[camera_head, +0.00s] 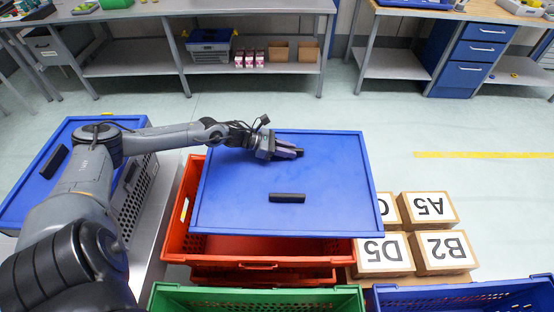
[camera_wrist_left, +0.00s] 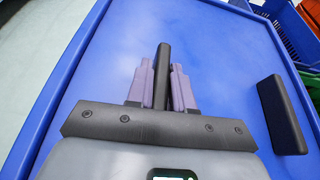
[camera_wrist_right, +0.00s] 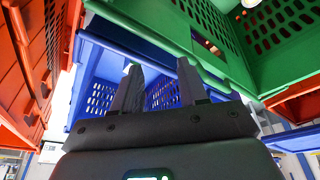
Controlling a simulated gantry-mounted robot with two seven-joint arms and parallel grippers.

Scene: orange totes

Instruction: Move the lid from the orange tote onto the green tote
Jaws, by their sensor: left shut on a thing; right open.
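A blue lid (camera_head: 320,180) with two black handles is over the orange tote (camera_head: 177,232), out of line with its rim. The tote's left and near rims and some of its inside show, so the lid appears raised. My left gripper (camera_head: 296,152) is shut on the far black handle (camera_wrist_left: 163,60), which stands between its fingers in the left wrist view. The near handle (camera_head: 287,198) is free. The green tote (camera_head: 255,299) is at the bottom edge, partly cut off. My right gripper (camera_wrist_right: 158,85) shows only in its wrist view, open and empty, low beside the green tote (camera_wrist_right: 190,25).
A blue tote (camera_head: 460,297) stands right of the green one. Labelled cardboard boxes (camera_head: 430,207) are right of the orange tote. Another blue lid (camera_head: 58,130) lies on a crate at left, behind my arm. Shelved benches (camera_head: 240,15) line the back; the floor between is clear.

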